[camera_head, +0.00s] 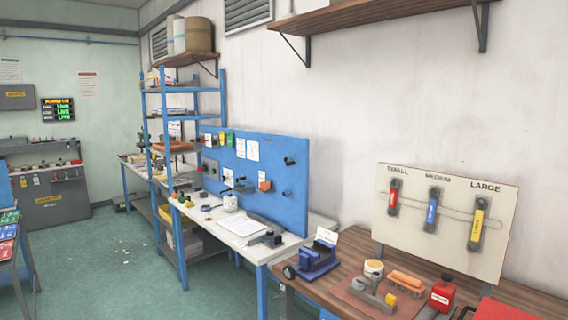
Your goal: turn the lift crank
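I cannot make out a lift crank for certain in the head view. A blue and dark device (318,258) with a round dark part at its left side stands at the left end of the brown wooden bench (349,247); I cannot tell whether it has a crank. Neither of my grippers is in view.
A board (455,205) with red, blue and yellow tools stands behind. A white-topped blue bench (262,250) is further left. Green floor (125,265) is mostly open.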

